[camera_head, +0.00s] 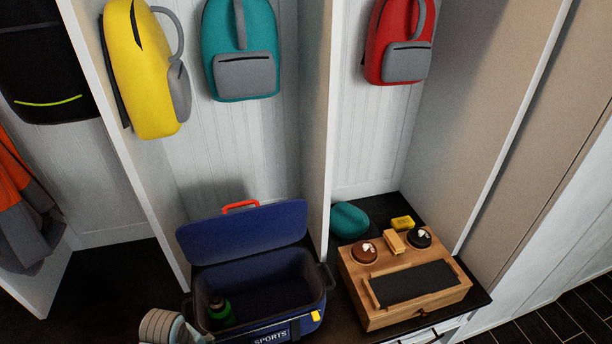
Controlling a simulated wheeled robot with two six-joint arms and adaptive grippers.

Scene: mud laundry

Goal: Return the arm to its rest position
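Neither of my grippers can be made out in the head view. A pale, ribbed, rounded shape with a smooth grey piece beside it shows at the bottom edge, left of the blue sports bag; I cannot tell whether it is part of my arm. The blue sports bag (262,323) stands on the dark bench with its lid (245,236) open and tilted back. A green bottle (221,313) is inside the bag, at its left end.
A wooden shoe-care box (370,317) stands right of the bag, with a brush, two round tins and a dark pad on top. A teal rounded item (348,220) and a yellow block (402,223) lie behind it. Yellow (142,80), teal (240,45) and red (392,30) backpacks hang above.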

